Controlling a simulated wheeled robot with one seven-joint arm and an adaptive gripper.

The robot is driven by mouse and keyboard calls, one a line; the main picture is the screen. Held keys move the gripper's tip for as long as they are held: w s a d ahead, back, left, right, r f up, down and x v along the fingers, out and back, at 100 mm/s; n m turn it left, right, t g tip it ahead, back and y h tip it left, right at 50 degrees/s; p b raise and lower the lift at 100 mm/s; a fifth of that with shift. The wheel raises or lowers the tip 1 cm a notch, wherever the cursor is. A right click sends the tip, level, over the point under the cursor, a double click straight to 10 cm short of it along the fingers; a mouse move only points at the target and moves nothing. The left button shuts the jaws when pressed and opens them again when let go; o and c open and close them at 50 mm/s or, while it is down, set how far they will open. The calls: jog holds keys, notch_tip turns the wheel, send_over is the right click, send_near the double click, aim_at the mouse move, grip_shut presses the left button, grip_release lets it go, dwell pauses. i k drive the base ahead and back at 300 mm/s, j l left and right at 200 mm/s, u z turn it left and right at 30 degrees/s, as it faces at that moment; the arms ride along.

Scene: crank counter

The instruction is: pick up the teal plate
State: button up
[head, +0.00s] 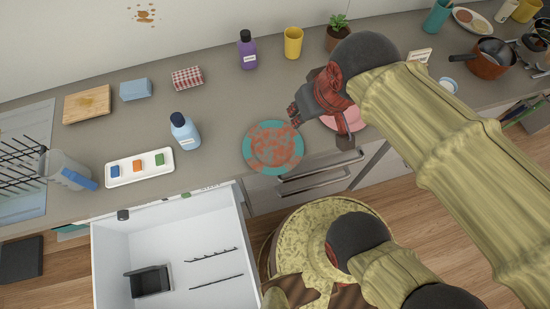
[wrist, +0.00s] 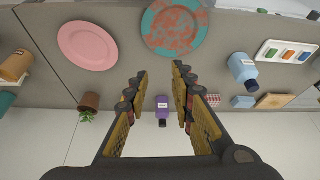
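The teal plate (head: 273,148) lies flat near the counter's front edge, its middle covered with orange-red stains or food residue. In the wrist view the teal plate (wrist: 174,27) is at the top centre, beyond my fingertips. My gripper (head: 318,128) hangs over the counter to the right of the plate. In the wrist view my gripper (wrist: 160,72) is open, with nothing between its fingers. The fingers appear apart from the plate.
A pink plate (head: 345,118) lies partly hidden under my gripper. A blue bottle (head: 185,132) and a white tray (head: 139,167) stand left of the teal plate. A purple bottle (head: 247,50) and yellow cup (head: 293,43) stand behind. An open white drawer (head: 170,205) juts out at front left.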

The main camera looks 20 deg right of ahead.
aim_at(270, 148)
jog(key=k+j, duration=0.25)
jog(key=k, duration=0.25)
jog(key=k+j, duration=0.3)
jog(key=k, duration=0.15)
